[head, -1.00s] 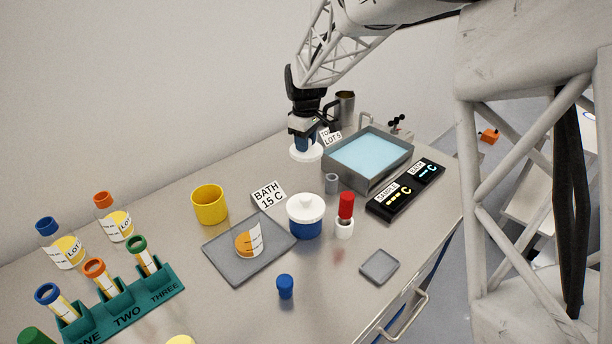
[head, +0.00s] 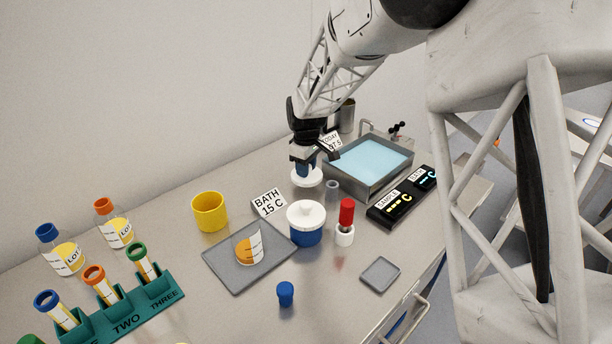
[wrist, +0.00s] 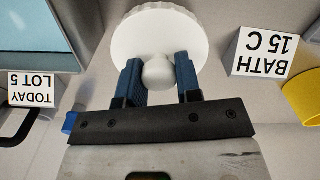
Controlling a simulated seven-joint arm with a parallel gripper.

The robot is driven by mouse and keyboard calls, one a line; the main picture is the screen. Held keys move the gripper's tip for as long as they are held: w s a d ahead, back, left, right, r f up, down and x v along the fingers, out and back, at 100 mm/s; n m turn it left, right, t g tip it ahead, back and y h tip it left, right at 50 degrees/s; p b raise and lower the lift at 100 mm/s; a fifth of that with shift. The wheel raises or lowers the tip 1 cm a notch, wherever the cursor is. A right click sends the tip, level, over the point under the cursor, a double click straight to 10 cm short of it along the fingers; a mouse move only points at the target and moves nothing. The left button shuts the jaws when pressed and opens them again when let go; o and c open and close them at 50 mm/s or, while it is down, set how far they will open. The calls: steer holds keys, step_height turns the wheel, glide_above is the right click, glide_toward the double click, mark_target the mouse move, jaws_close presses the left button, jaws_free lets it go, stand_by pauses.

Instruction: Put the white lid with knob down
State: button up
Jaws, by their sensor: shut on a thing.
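My gripper (head: 306,168) is shut on the white lid (head: 306,180), holding it by its knob. In the wrist view the lid (wrist: 160,30) is a round white disc with a ridged rim, and its round knob (wrist: 158,72) sits between my two blue fingers (wrist: 160,80). The lid is roughly level, low over the table (head: 225,258) behind the blue jar. I cannot tell whether it touches the table.
A red-topped white item (head: 345,225) stands beside the jar.

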steer(key=shift+f, duration=1.6)
steer(key=shift+f, duration=0.1)
steer(key=o, duration=0.9)
step_height(320, 180, up, 12)
steer(key=shift+r, duration=0.15)
